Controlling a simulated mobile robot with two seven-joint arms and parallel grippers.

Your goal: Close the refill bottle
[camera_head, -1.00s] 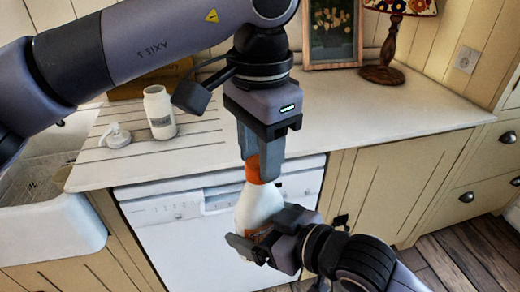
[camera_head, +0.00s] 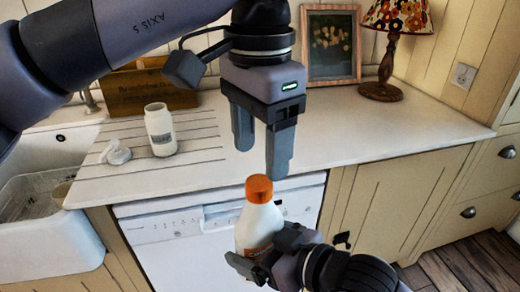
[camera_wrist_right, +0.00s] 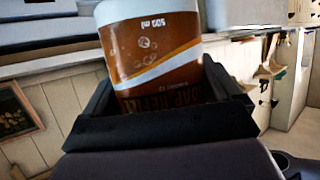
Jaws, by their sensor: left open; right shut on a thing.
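The refill bottle (camera_head: 258,225) is white with an orange cap (camera_head: 259,188) on its top. It is nearly upright in front of the counter edge. My right gripper (camera_head: 250,262) is shut around its lower body. The right wrist view shows the bottle's brown and white label (camera_wrist_right: 155,55) between the fingers. My left gripper (camera_head: 261,145) is open and empty, with its fingertips pointing down just above the orange cap and apart from it. How tightly the cap sits cannot be told.
On the counter (camera_head: 350,135) stand an open white soap bottle (camera_head: 160,130), its loose pump head (camera_head: 116,153), a wooden crate (camera_head: 145,90), a picture frame (camera_head: 332,45) and a lamp (camera_head: 388,60). A sink (camera_head: 50,240) is at left. The counter's right half is clear.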

